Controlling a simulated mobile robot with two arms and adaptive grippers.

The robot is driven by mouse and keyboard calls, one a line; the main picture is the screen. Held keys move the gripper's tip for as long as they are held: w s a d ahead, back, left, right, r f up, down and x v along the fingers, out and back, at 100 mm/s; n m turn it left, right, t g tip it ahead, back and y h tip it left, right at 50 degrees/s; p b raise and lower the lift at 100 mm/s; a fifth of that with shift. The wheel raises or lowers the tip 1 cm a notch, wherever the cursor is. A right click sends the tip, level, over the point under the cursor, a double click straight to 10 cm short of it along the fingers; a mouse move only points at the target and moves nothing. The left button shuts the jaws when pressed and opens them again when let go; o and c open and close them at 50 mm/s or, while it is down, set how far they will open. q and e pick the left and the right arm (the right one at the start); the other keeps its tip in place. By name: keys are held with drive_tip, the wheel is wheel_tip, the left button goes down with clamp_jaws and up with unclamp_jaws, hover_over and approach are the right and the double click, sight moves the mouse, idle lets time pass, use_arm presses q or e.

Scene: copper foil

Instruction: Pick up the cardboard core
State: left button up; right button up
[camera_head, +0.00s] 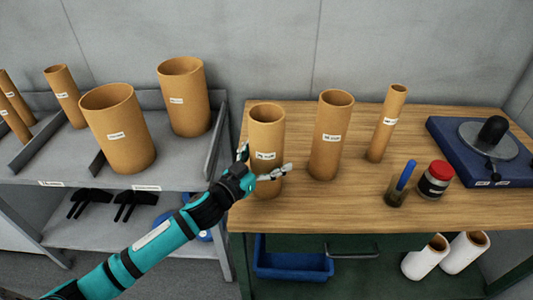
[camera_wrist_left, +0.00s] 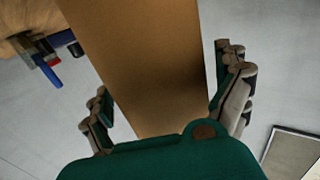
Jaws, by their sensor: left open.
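A tan cardboard core (camera_head: 267,128) with a white label stands upright at the left end of the wooden tabletop. My left gripper (camera_head: 267,158) is open at its lower half, with one finger to each side. In the left wrist view the core (camera_wrist_left: 150,60) fills the middle, between the two spread fingers of the left gripper (camera_wrist_left: 165,72). Whether either finger touches it I cannot tell. Two more labelled cores stand to its right, a middle one (camera_head: 331,140) and a thinner one (camera_head: 387,125). My right gripper is not in view.
A grey shelf (camera_head: 52,165) on the left holds several cores. On the wooden table (camera_head: 345,205) stand a red-lidded jar (camera_head: 435,180), a cup with a blue pen (camera_head: 398,192) and a blue-based device (camera_head: 450,145). A blue bin (camera_head: 292,265) and white rolls (camera_head: 425,258) are below.

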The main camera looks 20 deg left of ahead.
use_arm(q)
drive_tip(key=c, duration=1.3)
drive_tip(key=shift+r, duration=0.1)
